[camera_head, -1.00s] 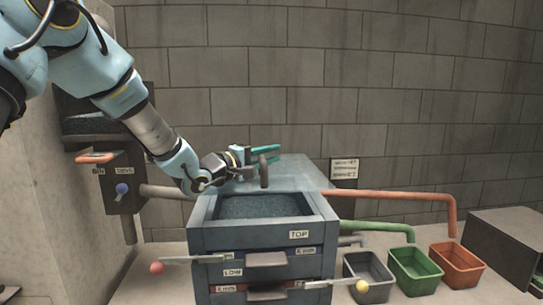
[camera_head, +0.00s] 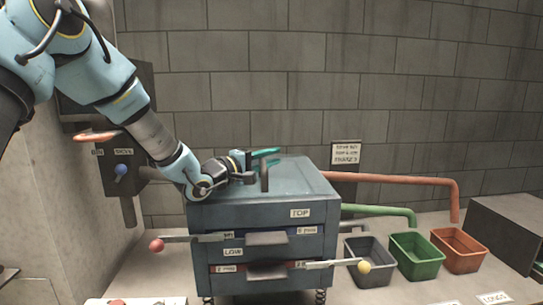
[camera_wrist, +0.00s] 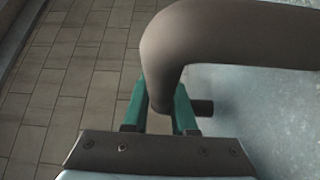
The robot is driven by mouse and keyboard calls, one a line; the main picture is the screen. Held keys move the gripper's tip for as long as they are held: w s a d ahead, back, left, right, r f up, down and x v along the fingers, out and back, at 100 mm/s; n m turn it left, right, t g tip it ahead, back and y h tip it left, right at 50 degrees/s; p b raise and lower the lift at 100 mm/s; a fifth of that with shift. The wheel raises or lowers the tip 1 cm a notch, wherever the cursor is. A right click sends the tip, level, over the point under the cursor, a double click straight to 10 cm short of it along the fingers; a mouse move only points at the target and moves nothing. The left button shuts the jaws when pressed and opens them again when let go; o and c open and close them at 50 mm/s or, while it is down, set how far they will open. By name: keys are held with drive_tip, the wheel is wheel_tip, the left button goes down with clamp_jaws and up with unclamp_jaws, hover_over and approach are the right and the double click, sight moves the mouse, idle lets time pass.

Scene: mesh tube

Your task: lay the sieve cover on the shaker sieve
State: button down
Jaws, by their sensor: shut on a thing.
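The sieve cover (camera_head: 305,178) is a flat blue-grey plate with an upright dark handle (camera_head: 264,178). In the head view it spans the open top of the shaker sieve (camera_head: 220,226), a blue-grey box labelled TOP and LOW. The cover looks level and roughly in line with the box edges; I cannot tell if it fully touches the rim. My gripper (camera_head: 267,159) is shut on the handle from the left. In the wrist view its teal fingers (camera_wrist: 160,108) stand either side of the brown handle (camera_wrist: 165,55), with the cover (camera_wrist: 265,110) at right. The mesh inside is hidden.
Grey (camera_head: 369,262), green (camera_head: 417,257) and orange (camera_head: 459,250) bins stand right of the sieve under an orange pipe (camera_head: 400,182) and a green pipe (camera_head: 380,211). A dark control box (camera_head: 122,170) is at left. A block wall stands behind.

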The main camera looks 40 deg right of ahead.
idle(0.3)
drive_tip(key=c, duration=0.7)
unclamp_jaws()
drive_tip(key=shift+o, duration=0.3)
drive_tip(key=shift+f, duration=0.2)
drive_tip(key=a+b, duration=0.1)
drive_tip(key=a, duration=0.2)
drive_tip(key=a+b, duration=0.1)
drive_tip(key=a, duration=0.2)
drive_tip(key=a+b, duration=0.1)
drive_tip(key=a, duration=0.2)
drive_tip(key=shift+w+a+f, duration=0.1)
drive_tip(key=shift+w+a, duration=0.15)
drive_tip(key=shift+a, duration=0.15)
drive_tip(key=shift+a+b, duration=0.3)
drive_tip(key=shift+a, duration=0.2)
